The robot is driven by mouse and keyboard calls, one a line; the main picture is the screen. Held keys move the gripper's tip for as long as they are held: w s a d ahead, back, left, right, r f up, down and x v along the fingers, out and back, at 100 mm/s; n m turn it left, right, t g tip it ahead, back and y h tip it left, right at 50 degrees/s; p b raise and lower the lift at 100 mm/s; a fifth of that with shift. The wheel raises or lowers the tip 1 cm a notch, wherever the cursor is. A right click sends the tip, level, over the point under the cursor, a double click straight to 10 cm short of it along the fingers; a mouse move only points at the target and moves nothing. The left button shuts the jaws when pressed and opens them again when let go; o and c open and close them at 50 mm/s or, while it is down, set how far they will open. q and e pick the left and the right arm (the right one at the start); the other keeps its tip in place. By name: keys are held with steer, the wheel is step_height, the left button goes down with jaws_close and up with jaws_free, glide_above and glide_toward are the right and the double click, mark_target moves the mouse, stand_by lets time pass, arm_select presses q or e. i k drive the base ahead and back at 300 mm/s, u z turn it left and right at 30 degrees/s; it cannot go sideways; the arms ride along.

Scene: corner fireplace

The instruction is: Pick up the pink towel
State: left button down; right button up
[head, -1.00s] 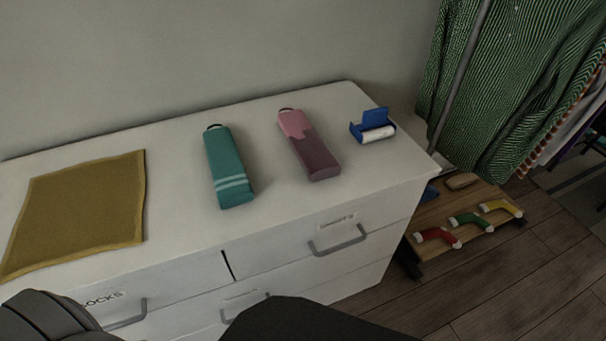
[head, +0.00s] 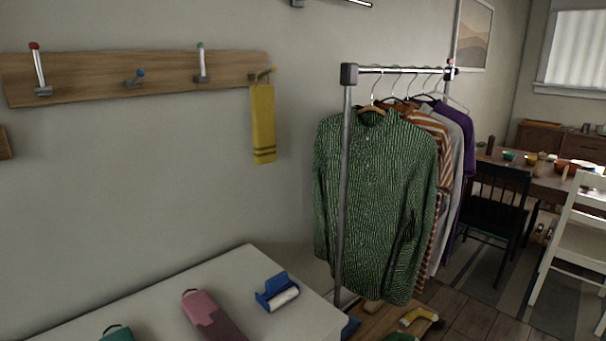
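The pink towel (head: 208,312) lies folded on the white dresser top, near the bottom of the head view. It is light pink at its far end and darker mauve toward me, and it has a small dark loop at the far end. Its near end is cut off by the frame edge. The teal towel (head: 118,334) lies to its left, and only its far tip shows. Neither of my grippers is in view.
A blue holder with a white roll (head: 277,292) sits right of the pink towel on the dresser (head: 300,322). A wall rack (head: 110,78) holds a yellow towel (head: 263,124). A clothes rail with a green shirt (head: 375,200) stands beyond the dresser's right end.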

mark_target(210, 321)
steer(key=z, duration=0.25)
steer(key=k, duration=0.65)
steer(key=u, duration=1.15)
steer(key=i, duration=0.55)
steer(key=u, duration=0.05)
